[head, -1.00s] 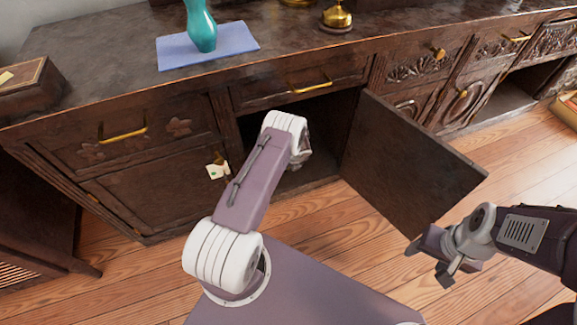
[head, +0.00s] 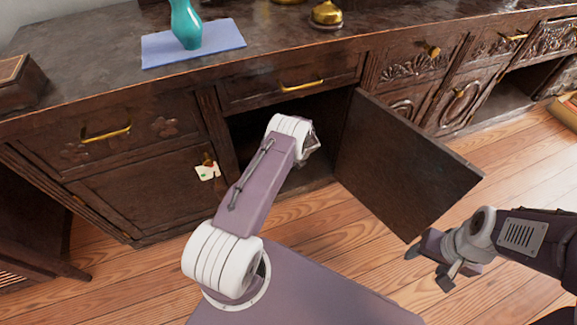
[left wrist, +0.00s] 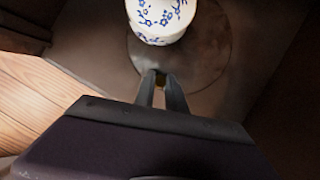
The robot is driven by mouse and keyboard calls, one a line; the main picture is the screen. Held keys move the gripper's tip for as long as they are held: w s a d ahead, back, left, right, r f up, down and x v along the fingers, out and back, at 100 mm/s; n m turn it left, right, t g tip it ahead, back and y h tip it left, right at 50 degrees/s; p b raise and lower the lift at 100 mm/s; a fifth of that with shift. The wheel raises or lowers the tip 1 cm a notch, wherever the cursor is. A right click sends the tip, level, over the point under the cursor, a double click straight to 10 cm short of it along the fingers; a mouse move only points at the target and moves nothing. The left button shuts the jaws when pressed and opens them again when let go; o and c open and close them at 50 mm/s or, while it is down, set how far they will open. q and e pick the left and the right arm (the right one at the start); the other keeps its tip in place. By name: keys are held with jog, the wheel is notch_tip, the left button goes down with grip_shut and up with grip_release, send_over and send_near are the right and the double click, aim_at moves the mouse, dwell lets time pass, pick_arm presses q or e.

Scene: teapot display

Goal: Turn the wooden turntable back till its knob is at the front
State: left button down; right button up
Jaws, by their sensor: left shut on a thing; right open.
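The round turntable (left wrist: 208,62) lies inside the open cabinet compartment and shows in the left wrist view. A white porcelain piece with blue flowers (left wrist: 160,18) stands on it, cut off by the top edge. My left gripper (left wrist: 161,77) is shut at the turntable's near rim, on a small brassy knob (left wrist: 160,84) mostly hidden between the fingers. In the head view my left arm reaches into the compartment, and its fingers and the turntable are hidden. My right gripper (head: 429,266) is open and empty, in front of the open door.
The open cabinet door (head: 400,165) stands out right of the compartment, close to my right gripper. A teal vase (head: 187,25) on a blue cloth (head: 225,37) and a brass bell (head: 327,14) stand on the cabinet top. A white tag (head: 207,172) hangs at the closed left door.

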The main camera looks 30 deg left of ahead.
dwell(0.4)
pick_arm(q)
jog(key=c, duration=1.4)
grip_release()
jog(key=shift+r, duration=0.1)
jog(key=p+v, duration=0.7)
jog(key=v, duration=0.2)
